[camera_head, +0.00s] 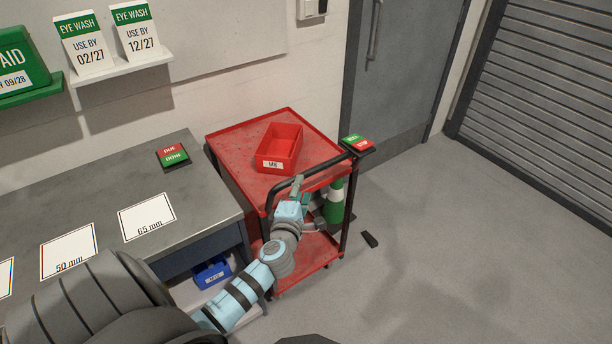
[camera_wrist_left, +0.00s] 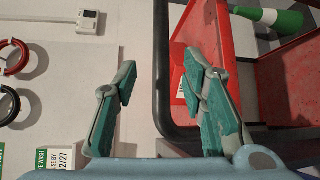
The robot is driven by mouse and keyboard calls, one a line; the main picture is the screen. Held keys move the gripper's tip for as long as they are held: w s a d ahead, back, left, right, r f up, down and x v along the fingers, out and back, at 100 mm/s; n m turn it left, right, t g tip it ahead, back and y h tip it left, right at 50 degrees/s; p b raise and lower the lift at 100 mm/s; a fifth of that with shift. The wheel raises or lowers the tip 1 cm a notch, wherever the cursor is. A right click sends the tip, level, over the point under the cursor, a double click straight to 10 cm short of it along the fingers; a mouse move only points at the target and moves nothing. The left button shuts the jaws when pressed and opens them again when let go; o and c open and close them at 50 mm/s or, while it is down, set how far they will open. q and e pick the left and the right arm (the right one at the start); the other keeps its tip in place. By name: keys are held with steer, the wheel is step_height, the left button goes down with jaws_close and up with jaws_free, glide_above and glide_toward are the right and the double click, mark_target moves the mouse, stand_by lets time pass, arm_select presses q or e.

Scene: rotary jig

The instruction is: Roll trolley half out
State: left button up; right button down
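The red two-shelf trolley (camera_head: 236,145) stands against the wall beside the grey bench's right end. Its black push handle (camera_head: 330,167) runs along the side facing me. My left gripper (camera_head: 308,202) is at the left part of this handle. In the left wrist view, the gripper (camera_wrist_left: 158,72) has its teal-padded fingers spread wide, with the black handle (camera_wrist_left: 163,95) showing between them, closer to the right finger. I cannot tell whether it touches. The trolley (camera_wrist_left: 285,85) also shows there on the right. My right gripper is not in view.
A red bin (camera_head: 281,147) sits on the trolley's top shelf. A red-green sign (camera_head: 357,144) is at the handle's right corner. The grey bench (camera_head: 95,185) is left. A dark object (camera_head: 369,240) lies on open floor.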

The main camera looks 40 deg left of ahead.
mark_target(306, 174)
arm_select(q)
steer(key=b+x, duration=0.2)
steer(key=x, duration=0.5)
steer(key=shift+w+f, duration=0.2)
steer(key=shift+w+a, duration=0.25)
steer(key=shift+w, duration=0.1)
steer(key=shift+r, duration=0.1)
jaws_close()
